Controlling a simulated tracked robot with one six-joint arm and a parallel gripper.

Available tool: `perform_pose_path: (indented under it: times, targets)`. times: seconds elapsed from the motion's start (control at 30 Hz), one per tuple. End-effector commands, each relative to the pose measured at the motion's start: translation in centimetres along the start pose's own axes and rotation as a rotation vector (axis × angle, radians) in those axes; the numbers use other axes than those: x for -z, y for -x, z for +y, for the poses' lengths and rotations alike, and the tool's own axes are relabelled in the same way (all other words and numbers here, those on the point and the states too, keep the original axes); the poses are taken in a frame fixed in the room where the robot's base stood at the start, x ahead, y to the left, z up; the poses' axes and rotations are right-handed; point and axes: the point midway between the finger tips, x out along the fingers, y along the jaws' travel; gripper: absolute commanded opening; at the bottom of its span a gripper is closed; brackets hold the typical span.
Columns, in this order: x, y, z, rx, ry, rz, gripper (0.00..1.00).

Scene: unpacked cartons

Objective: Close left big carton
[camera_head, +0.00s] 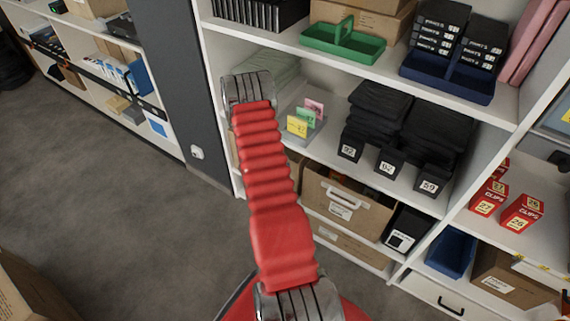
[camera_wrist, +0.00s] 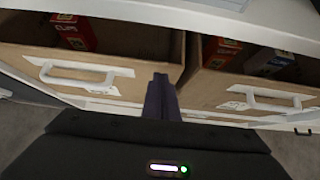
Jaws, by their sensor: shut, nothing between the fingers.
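In the wrist view the left big carton (camera_wrist: 145,86) is a brown open-topped box with a white handle and label on its front. A red box (camera_wrist: 73,32) stands inside it. A similar right carton (camera_wrist: 210,88) is beside it, also open, with small boxes inside. My gripper (camera_wrist: 160,80) is shut and empty, its dark fingers in front of the gap between the two cartons. Whether it touches either cannot be told. In the head view a brown carton (camera_head: 368,211) shows on the lower shelf; my red arm hides what lies left of it, and my gripper is hidden.
A white shelf edge (camera_wrist: 230,25) runs just above the cartons. In the head view, black folded cloths (camera_head: 375,112) and small coloured cards (camera_head: 298,125) sit on the shelf above. A black bin (camera_head: 407,230) stands right of the carton. Grey floor (camera_head: 110,200) at left is clear.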

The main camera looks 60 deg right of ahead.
Motion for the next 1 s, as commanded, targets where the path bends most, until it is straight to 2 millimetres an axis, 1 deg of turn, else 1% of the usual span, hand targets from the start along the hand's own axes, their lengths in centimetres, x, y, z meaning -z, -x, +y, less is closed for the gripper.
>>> perform_pose_path:
  times: [0.1,0.6,0.8,1.0]
  targets:
    - [1.5,1.6,0.2,-0.005,0.007,0.003,0.00]
    - [1.5,9.5,0.4,-0.008,0.007,0.003,0.00]
    - [1.5,11.4,0.3,-0.007,0.006,0.004,0.00]
    - [1.5,11.7,0.3,-0.006,0.006,0.004,0.00]
